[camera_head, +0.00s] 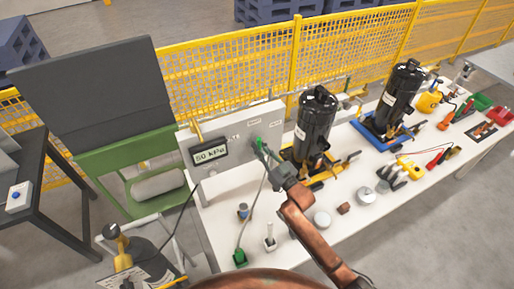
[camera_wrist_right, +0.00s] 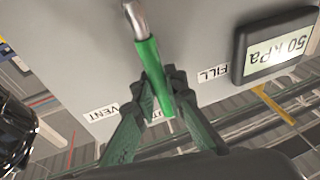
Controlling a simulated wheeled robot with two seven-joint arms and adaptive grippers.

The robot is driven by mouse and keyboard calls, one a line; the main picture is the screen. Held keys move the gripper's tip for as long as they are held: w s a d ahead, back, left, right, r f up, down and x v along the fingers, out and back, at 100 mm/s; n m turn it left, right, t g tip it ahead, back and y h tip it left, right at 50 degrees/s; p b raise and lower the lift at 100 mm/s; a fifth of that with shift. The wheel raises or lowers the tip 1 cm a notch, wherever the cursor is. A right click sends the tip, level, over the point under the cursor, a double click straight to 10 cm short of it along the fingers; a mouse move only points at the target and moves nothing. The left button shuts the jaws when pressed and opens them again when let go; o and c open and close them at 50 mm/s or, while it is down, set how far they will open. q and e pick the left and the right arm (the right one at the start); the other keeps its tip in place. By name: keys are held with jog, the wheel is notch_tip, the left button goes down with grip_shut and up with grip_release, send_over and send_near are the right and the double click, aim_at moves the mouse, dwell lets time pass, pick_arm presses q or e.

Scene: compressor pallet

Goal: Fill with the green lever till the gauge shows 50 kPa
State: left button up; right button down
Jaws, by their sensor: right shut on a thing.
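The green lever (camera_head: 258,143) is on the front of the grey panel box (camera_head: 226,148). In the right wrist view the green handle (camera_wrist_right: 149,62) hangs from a metal stem and lies between my finger pads. My right gripper (camera_wrist_right: 160,84) is shut on it; it also shows in the head view (camera_head: 264,152). The handle points between the FILL label (camera_wrist_right: 212,74) and the VENT label (camera_wrist_right: 102,112). Another label between them is mostly hidden by my fingers. The gauge (camera_head: 209,153) reads 50 kPa, clearest in the right wrist view (camera_wrist_right: 277,48). My left gripper is out of view.
Two black compressors (camera_head: 315,125) (camera_head: 400,92) stand on the white table (camera_head: 225,217), right of the panel. Small parts and tools lie along the table. A gas bottle (camera_head: 142,255) stands at the lower left. A yellow mesh fence (camera_head: 235,75) runs behind.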

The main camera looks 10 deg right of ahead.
jog(key=shift+f, duration=0.1)
dwell(0.4)
jog(key=c, duration=1.9)
grip_release()
jog(key=shift+d, duration=0.1)
jog(key=shift+c, duration=0.2)
jog(key=v, duration=1.2)
